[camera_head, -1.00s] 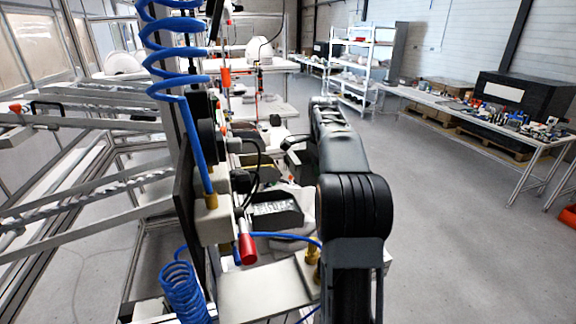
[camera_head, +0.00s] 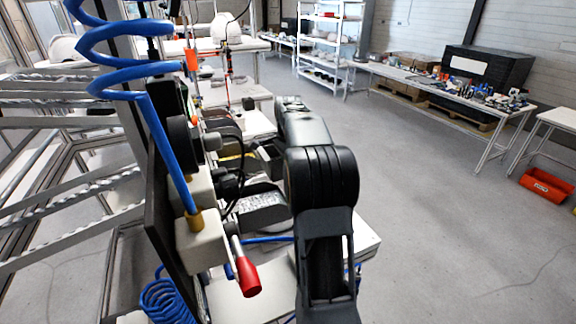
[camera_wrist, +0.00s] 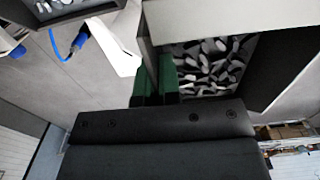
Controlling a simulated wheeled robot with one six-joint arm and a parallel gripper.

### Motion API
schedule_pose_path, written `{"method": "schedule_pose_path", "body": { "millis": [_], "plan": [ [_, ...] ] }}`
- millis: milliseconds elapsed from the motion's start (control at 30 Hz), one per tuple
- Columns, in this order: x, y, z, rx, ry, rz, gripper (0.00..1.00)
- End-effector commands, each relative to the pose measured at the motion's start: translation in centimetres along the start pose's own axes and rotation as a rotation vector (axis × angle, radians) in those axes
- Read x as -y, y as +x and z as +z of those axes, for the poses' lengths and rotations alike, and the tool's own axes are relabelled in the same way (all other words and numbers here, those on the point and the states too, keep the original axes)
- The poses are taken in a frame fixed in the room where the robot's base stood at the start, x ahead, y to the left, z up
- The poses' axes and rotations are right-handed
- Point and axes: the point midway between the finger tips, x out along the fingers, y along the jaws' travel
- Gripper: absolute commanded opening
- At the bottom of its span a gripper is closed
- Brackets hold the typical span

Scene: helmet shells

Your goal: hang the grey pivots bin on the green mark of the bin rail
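In the wrist view, the grey pivots bin (camera_wrist: 190,22) is close in front of my gripper (camera_wrist: 157,82), with many small pale parts inside. The gripper's two green fingers are close together, one on each side of the bin's near left wall, and appear shut on it. In the head view, a grey bin with pale parts (camera_head: 262,210) shows left of my arm and looks like the same bin. My gripper is hidden behind the arm there. I cannot make out the bin rail or its green mark in either view.
A fixture with a red-handled lever (camera_head: 247,277) and coiled blue hoses (camera_head: 165,150) stands close on the left. Several other bins (camera_head: 235,160) lie beyond the pivots bin. Open floor (camera_head: 430,220) lies right, with a red crate (camera_head: 547,185) and a long table (camera_head: 440,88).

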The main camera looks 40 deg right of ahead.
Motion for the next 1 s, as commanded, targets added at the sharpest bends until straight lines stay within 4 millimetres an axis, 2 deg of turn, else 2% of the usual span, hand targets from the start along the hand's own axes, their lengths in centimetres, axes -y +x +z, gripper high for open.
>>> {"method": "schedule_pose_path", "body": {
  "millis": [267,1000],
  "plan": [
    [0.0,0.7,0.7,-0.001,0.000,-0.003,0.00],
    [0.0,0.8,5.2,-0.001,0.001,-0.003,0.00]
  ]
}}
